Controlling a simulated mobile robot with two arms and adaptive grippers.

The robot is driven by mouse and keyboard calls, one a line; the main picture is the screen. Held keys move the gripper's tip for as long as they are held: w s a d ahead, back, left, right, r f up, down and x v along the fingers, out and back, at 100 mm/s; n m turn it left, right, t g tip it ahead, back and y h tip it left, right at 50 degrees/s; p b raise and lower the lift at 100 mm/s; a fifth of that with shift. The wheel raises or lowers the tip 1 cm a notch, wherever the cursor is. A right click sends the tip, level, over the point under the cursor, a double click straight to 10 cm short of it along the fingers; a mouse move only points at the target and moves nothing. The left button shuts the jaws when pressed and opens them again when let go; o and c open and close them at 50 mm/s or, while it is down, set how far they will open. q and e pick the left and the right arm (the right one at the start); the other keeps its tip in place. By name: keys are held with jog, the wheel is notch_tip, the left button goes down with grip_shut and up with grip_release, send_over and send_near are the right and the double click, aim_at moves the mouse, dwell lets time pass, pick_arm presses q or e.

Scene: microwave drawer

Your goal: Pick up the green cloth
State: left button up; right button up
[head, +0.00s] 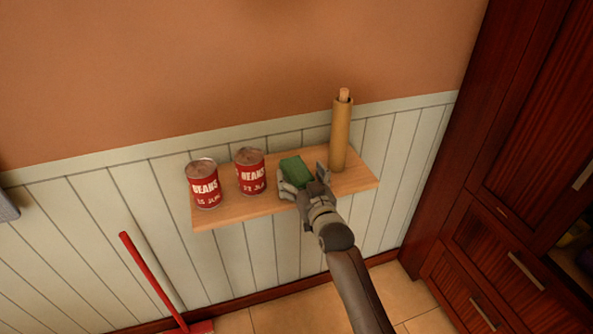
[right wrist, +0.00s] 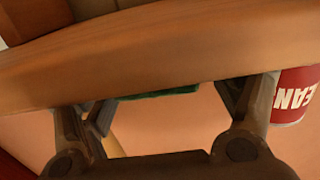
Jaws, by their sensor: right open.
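The green cloth (head: 295,171) looks like a small folded block on the wooden shelf, between a bean can and an upright roll. In the right wrist view only a thin green strip of the cloth (right wrist: 157,93) shows; the shelf edge hides the rest. My right gripper (head: 304,178) is open at the front of the shelf, with one finger on each side of the cloth in the picture. I cannot tell whether the fingers touch it. The spread fingers also show in the right wrist view (right wrist: 168,105). My left gripper is not in view.
The shelf (head: 236,218) is fixed to a panelled wall. Two red bean cans (head: 203,186) (head: 251,173) stand left of the cloth. A tall tan roll (head: 341,135) stands close on the right. A red-handled tool (head: 152,278) leans below left. A dark wood cabinet (head: 490,225) stands right.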

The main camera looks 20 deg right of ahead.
jog(key=shift+w+f, duration=0.1)
jog(key=shift+w, duration=1)
jog(key=c, duration=1)
